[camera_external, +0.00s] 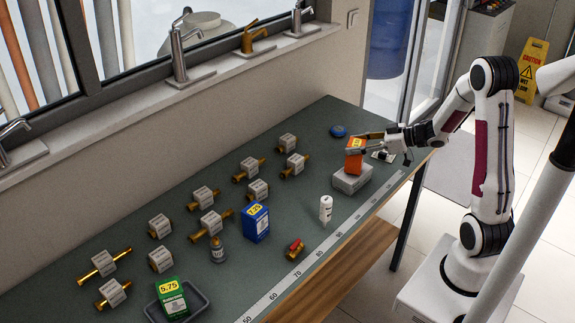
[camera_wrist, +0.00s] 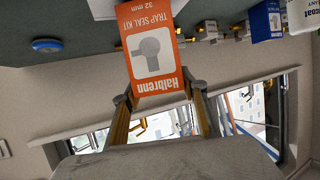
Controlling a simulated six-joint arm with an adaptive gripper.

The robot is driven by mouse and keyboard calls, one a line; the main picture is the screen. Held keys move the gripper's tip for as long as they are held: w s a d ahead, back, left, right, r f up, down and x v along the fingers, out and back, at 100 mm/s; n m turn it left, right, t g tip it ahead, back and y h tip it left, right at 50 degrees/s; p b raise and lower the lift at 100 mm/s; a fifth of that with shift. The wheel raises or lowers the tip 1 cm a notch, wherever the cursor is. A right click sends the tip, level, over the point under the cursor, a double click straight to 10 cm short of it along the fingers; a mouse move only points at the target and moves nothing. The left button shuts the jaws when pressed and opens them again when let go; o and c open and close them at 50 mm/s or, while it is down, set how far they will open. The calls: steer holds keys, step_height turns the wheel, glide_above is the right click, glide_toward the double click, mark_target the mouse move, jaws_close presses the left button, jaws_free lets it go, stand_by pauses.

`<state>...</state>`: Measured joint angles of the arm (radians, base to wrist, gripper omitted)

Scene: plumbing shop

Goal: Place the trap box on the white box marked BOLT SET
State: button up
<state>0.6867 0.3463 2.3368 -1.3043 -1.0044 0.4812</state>
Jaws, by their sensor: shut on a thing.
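The trap box (camera_external: 354,158) is orange with a yellow label on top. In the wrist view the trap box (camera_wrist: 155,50) reads "Halbrenn TRAP SEAL KIT 32 mm", upside down. My gripper (camera_external: 372,144) is shut on it, and a finger lies on each side of it in the wrist view (camera_wrist: 161,95). A whitish-grey box (camera_external: 350,184) lies flat on the bench directly below the trap box; its marking is too small to read. The trap box looks upright, its bottom at or just above that box's top; I cannot tell whether they touch.
A white bottle (camera_external: 326,208), a blue box (camera_external: 255,222), a red-and-brass valve (camera_external: 295,249) and a blue round item (camera_external: 338,131) stand around on the bench (camera_external: 300,215). Several tagged brass fittings and a green box (camera_external: 172,298) in a dark tray (camera_external: 203,300) are farther left.

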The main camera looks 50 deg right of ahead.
steer(key=shift+f, duration=0.3)
steer(key=shift+f, duration=0.15)
steer(key=o, duration=1.2)
steer(key=shift+o, duration=0.2)
steer(key=shift+s+r, duration=0.1)
steer(key=shift+r, duration=0.1)
steer(key=v, duration=1.1)
steer(key=shift+s+d, duration=0.2)
steer(key=shift+s, duration=0.1)
steer(key=shift+r, duration=0.1)
